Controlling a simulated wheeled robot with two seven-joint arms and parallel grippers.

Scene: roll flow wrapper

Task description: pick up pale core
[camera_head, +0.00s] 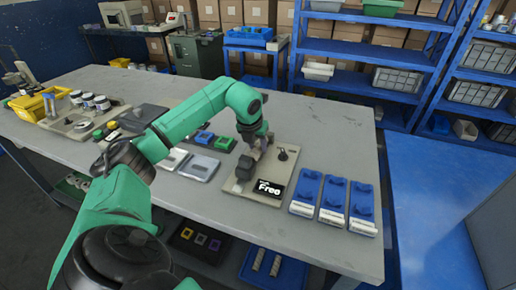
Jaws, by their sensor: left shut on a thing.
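My left arm reaches in from the left over the table. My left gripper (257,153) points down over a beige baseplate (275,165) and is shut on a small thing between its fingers. That thing is mostly hidden by the fingers and too small to see clearly; it fits the pale core. A dark grey block (244,170) stands just below and left of the fingers. A dark round knob or post (282,155) stands on the plate to the right. My right gripper is not in view.
Several blue trays (333,200) stand to the right. Grey and dark pads (199,168) lie to the left. A blue bin (272,268) with pale rolls is below. The table's far right is clear.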

